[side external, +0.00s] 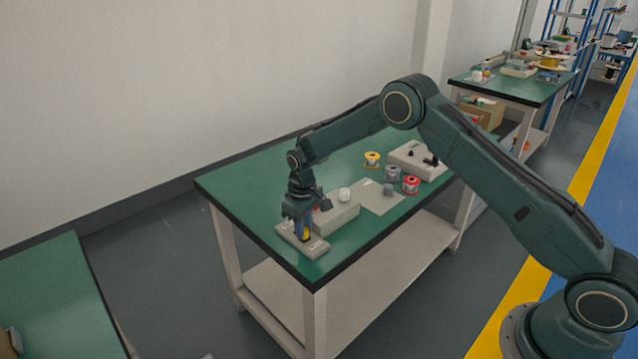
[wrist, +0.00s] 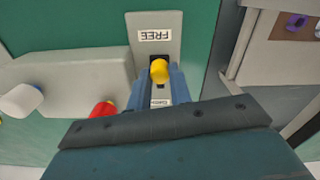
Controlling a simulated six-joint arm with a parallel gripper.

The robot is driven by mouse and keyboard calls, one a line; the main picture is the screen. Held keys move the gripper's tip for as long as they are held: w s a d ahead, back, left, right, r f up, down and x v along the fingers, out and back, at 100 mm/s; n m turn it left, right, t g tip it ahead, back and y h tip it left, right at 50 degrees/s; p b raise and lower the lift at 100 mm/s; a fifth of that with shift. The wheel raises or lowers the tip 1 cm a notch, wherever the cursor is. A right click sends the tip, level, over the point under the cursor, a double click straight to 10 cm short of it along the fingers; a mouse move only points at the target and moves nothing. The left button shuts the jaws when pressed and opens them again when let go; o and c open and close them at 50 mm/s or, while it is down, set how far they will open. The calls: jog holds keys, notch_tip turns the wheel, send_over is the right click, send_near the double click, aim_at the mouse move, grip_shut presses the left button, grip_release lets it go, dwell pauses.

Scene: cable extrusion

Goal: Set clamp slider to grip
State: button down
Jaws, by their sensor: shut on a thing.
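The clamp slider has a yellow knob (wrist: 159,70) on a grey plate (wrist: 172,25) with a dark slot. A label reading FREE, upside down in the wrist view, lies beyond the knob. A second label on the near side is partly hidden between the fingers and hard to read. My gripper (wrist: 160,83) is shut on the yellow knob, with a blue finger on each side of it. In the side external view my gripper (side external: 304,235) points down over the plate (side external: 317,248) at the table's near left corner. How far the knob sits along the slot is partly hidden.
A grey block (side external: 337,217) with a white knob (side external: 344,194) stands beside the plate. A red knob (wrist: 102,109) is close to my gripper. Yellow (side external: 372,159), grey (side external: 392,173) and red (side external: 410,184) spools stand farther back on the green table (side external: 240,185).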

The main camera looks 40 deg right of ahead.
aim_at(294, 231)
jog(key=shift+w, duration=2.15)
jog(key=shift+w+r, duration=0.1)
jog(key=c, duration=1.3)
grip_release()
notch_tip(294, 231, up, 14)
jog(key=shift+f, duration=0.1)
